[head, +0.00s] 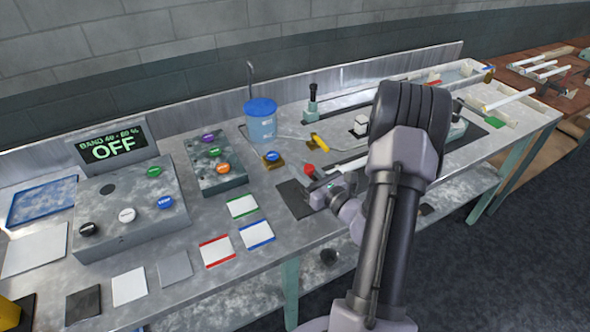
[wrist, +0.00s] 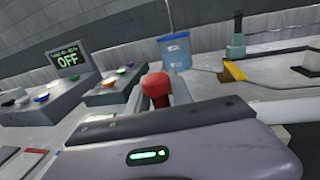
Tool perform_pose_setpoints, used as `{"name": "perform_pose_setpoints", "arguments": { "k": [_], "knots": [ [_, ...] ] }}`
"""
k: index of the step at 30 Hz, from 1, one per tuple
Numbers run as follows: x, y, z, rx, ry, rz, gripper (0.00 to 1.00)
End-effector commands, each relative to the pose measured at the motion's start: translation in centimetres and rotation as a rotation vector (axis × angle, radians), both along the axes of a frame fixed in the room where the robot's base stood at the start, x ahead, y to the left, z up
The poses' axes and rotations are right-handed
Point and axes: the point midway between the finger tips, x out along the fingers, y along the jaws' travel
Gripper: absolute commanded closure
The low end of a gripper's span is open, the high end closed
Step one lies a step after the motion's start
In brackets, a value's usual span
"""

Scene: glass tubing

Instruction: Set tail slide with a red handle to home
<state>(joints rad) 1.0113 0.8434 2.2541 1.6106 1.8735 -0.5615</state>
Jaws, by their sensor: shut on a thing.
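The red handle (head: 309,170) of the tail slide shows in the head view just beyond my gripper (head: 318,186), at the left end of a white tube. In the wrist view the red handle (wrist: 158,86) stands upright between the two fingers of my gripper (wrist: 157,92). The fingers are shut on it. The gripper body hides the lower part of the slide and what it rides on. The white tube (head: 348,166) runs right from the gripper and passes behind my arm. It also shows at the right of the wrist view (wrist: 285,110).
A blue bucket (head: 261,122), a blue knob on a brown base (head: 272,158) and a yellow-handled piece (head: 319,141) stand behind the gripper. Control boxes (head: 130,208) and a display reading OFF (head: 112,149) are at left. Coloured-edge cards (head: 217,250) lie at the front.

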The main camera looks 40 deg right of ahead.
Motion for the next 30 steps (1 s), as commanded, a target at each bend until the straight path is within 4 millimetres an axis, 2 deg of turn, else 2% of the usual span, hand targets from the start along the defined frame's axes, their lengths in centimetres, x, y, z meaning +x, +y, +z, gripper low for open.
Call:
{"name": "perform_pose_setpoints", "arguments": {
  "k": [4,5,6,15,18,23,30],
  "knots": [
    [0.0,0.0,-0.1,0.001,0.001,-0.001,1.00],
    [0.0,0.0,-0.1,0.001,0.001,-0.001,0.69],
    [0.0,0.0,-0.1,0.001,0.001,-0.001,0.62],
    [0.0,0.0,0.0,0.000,0.000,-0.001,0.60],
    [-0.8,0.0,0.0,-0.001,0.001,-0.002,0.60],
    [-4.1,0.2,0.1,0.003,0.001,-0.007,0.60],
    [-10.5,0.6,0.1,0.002,0.001,-0.009,0.60]
  ]
}}
